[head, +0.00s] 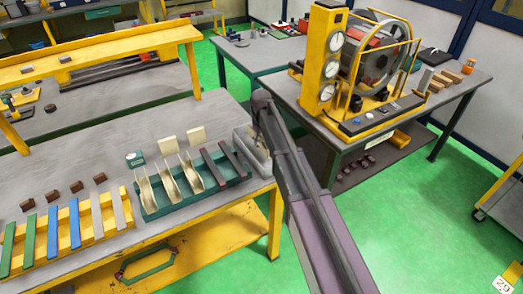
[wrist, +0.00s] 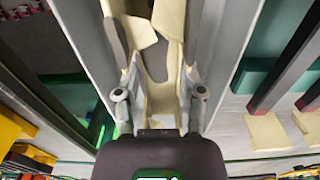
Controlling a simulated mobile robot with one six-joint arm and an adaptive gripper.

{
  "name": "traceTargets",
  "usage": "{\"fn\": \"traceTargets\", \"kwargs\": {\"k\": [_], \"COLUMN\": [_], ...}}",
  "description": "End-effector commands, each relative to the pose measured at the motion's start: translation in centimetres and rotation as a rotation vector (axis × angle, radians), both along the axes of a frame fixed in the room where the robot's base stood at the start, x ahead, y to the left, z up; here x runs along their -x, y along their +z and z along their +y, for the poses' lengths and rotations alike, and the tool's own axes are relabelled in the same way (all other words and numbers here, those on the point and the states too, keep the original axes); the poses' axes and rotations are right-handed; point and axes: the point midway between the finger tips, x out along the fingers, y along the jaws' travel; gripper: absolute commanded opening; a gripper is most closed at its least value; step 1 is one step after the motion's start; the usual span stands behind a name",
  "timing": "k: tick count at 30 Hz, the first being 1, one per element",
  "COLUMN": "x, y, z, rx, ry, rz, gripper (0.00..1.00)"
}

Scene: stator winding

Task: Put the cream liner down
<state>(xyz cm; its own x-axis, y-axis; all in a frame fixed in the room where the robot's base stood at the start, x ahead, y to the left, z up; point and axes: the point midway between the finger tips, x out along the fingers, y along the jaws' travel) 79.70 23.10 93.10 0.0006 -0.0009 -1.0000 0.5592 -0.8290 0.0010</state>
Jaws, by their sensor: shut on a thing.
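My gripper (wrist: 160,97) is shut on a cream liner (wrist: 160,105), a channel-shaped piece between the two fingers. In the wrist view the liner lies between the long grey walls of a grey slotted block (wrist: 83,30). Other cream pieces (wrist: 168,18) show further along the same slot. I cannot tell whether the held liner touches the slot floor. In the head view the grey block (head: 243,140) stands at the bench's right end, and my gripper (head: 264,140) is over it; the held liner is hidden there. Several more cream liners (head: 168,184) stand in a green tray (head: 200,198).
Dark bars (head: 209,169) lie in the same tray. A yellow rack (head: 108,205) with green, blue and grey strips is at the left. A machine with gauges (head: 326,55) stands on another table.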

Motion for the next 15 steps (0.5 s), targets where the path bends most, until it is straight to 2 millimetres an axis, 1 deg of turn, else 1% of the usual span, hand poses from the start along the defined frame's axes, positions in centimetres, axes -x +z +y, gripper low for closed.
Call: {"fn": "traceTargets", "kwargs": {"k": [9,15], "x": [-0.01,-0.01], "y": [0.00,-0.90], "z": [-0.03,-0.03], "rx": [0.000,0.000], "ry": [0.000,-0.001], "rz": [0.000,0.000], "gripper": [0.25,0.25]}}
